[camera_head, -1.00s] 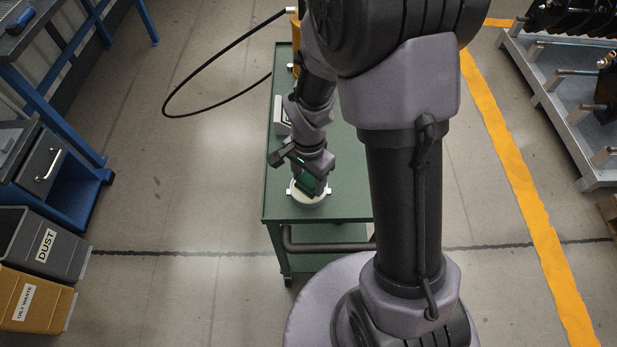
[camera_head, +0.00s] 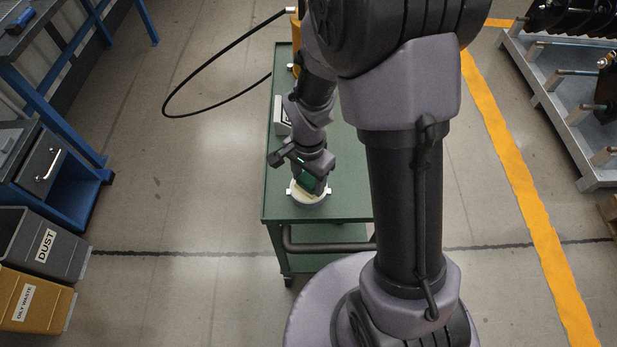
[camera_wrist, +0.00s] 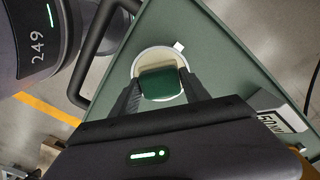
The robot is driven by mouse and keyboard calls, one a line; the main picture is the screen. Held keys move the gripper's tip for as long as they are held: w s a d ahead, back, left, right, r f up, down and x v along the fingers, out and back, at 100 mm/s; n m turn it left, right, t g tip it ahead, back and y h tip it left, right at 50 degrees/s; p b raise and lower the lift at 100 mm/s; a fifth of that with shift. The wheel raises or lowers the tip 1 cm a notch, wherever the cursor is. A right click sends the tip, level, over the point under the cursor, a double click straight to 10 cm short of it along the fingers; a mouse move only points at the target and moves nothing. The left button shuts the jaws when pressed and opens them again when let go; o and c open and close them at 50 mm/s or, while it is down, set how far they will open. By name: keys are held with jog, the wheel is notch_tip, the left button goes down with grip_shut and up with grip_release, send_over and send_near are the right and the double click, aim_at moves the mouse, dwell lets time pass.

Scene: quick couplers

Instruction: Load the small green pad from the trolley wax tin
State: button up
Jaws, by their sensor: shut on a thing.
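The small green pad (camera_wrist: 160,83) is between the two fingers of my gripper (camera_wrist: 160,94) in the wrist view, and the fingers are shut on it. The pad lies over the round, pale wax tin (camera_wrist: 150,56) near the trolley's front end. In the head view the wax tin (camera_head: 307,198) shows below my gripper (camera_head: 309,187), with the pad (camera_head: 306,183) partly hidden by the gripper. I cannot tell whether the pad touches the wax. The green trolley top (camera_head: 345,200) bears the tin.
A white labelled block (camera_head: 281,122) stands farther back on the trolley, and an orange item (camera_head: 296,30) stands behind it. A trolley handle (camera_head: 300,246) is at the front. Dust (camera_head: 45,245) and oily waste (camera_head: 32,300) bins are at the left.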

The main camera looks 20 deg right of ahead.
aim_at(308, 179)
notch_tip(308, 179, up, 7)
jog(key=p, duration=0.5)
dwell(0.4)
